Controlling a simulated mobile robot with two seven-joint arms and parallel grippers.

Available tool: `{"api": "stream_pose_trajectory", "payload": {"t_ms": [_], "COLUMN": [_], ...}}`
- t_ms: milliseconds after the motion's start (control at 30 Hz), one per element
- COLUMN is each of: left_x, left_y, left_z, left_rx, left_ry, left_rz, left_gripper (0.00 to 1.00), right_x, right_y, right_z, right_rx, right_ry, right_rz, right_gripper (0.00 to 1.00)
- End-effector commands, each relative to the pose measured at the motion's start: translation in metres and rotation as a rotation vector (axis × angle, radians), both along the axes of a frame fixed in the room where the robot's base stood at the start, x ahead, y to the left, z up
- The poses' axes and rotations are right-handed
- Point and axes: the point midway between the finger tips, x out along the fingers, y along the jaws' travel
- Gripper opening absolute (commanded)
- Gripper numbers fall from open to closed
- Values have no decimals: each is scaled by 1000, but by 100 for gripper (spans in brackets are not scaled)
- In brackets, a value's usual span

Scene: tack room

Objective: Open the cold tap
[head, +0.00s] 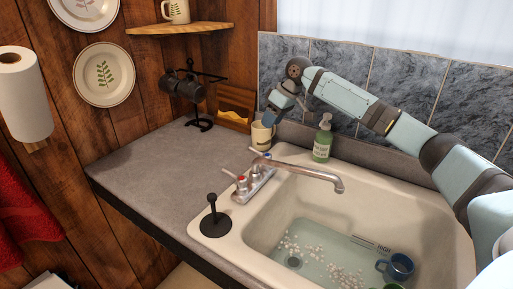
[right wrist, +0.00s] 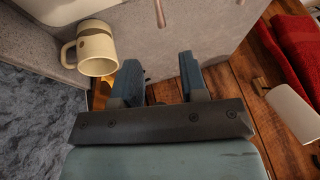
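The cold tap (head: 263,155), the handle with blue on it, is on the far side of the chrome faucet (head: 300,171). The handle with red on it, the hot tap (head: 241,184), is on the near side. My right gripper (head: 270,118) is behind and above the cold tap, close to a beige mug (head: 261,137), and does not touch the tap. In the right wrist view its two fingers (right wrist: 160,72) are apart with nothing between them. I cannot make out the cold tap there. My left gripper is not in view.
The beige mug also shows in the right wrist view (right wrist: 96,50). A green soap bottle (head: 322,143) stands behind the sink (head: 222,246). Water, white bits and a blue mug (head: 399,266) are in the basin. A black plunger-like tool (head: 215,222) is at the near rim.

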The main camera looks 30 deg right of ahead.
Motion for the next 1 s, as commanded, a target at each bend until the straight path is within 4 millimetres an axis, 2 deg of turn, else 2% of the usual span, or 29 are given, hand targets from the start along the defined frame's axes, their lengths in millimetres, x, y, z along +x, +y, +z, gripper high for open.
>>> {"api": "stream_pose_trajectory", "payload": {"t_ms": [300, 500, 700, 967, 1000], "left_x": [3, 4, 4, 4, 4], "left_y": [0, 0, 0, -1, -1], "left_z": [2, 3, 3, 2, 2], "left_rx": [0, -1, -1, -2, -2], "left_ry": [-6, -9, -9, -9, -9], "left_rz": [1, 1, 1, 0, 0], "left_gripper": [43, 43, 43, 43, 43], "right_x": [19, 27, 31, 31, 31], "right_y": [22, 32, 36, 36, 36], "right_z": [-63, -91, -102, -103, -103], "right_rx": [0, -1, 0, -1, -1], "right_ry": [2, 2, 0, 0, 0], "right_rz": [0, -1, 0, 0, 0], "right_gripper": [39, 39, 39, 39, 33]}}
